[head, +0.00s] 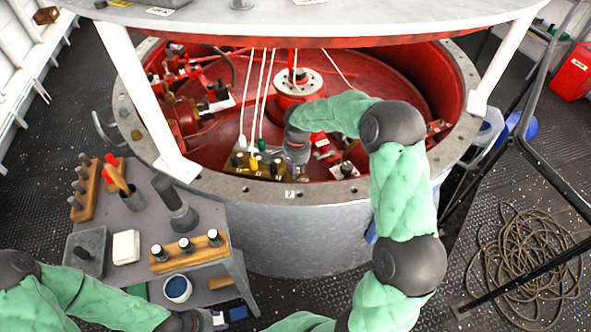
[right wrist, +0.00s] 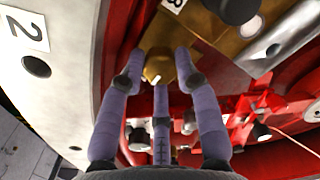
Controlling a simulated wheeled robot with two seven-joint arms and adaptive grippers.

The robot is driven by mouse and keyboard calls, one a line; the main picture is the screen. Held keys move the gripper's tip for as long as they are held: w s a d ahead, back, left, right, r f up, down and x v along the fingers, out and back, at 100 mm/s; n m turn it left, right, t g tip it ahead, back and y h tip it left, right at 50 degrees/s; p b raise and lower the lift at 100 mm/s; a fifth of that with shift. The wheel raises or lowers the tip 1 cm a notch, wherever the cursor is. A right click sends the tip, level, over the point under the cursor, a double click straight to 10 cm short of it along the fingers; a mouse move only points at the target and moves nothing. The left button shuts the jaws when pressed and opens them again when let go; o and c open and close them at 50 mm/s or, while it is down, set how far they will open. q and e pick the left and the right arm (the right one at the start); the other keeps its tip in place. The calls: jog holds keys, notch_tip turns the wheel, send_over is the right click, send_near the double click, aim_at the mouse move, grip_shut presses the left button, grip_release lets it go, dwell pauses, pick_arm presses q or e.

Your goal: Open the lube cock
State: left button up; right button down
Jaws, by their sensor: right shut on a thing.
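My right gripper (head: 297,158) reaches down at the right end of this block. In the right wrist view its grey-violet fingers (right wrist: 158,60) close around a small brass fitting (right wrist: 159,70), which looks like the lube cock. The brass block (right wrist: 222,28) with a label plate lies just beyond. The fingers partly hide the fitting, and I cannot tell its turn position. My left gripper (head: 205,321) is at the bottom edge by the side table, its fingers unclear.
The round steel rim (head: 250,188) with bolt holes and number plates surrounds the red well. White posts (head: 148,95) hold a plate over it. The side table (head: 140,215) carries plugs, wooden racks and a cup. Coiled rope (head: 525,262) lies on the floor at right.

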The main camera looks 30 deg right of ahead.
jog(key=n+p, duration=0.2)
jog(key=n, duration=0.1)
jog(key=shift+r, duration=0.15)
jog(key=n+p, duration=0.3)
jog(key=n, duration=0.2)
jog(key=shift+n, duration=0.4)
jog(key=n+p, duration=0.2)
jog(key=n, duration=0.2)
jog(key=shift+n, duration=0.3)
jog(key=shift+n+g+p, duration=0.3)
jog(key=shift+n+p, duration=0.7)
jog(key=shift+n, duration=1)
jog(key=shift+f, duration=0.2)
jog(key=c, duration=0.9)
grip_release()
jog(key=shift+w+r, duration=0.1)
jog(key=shift+r, duration=0.1)
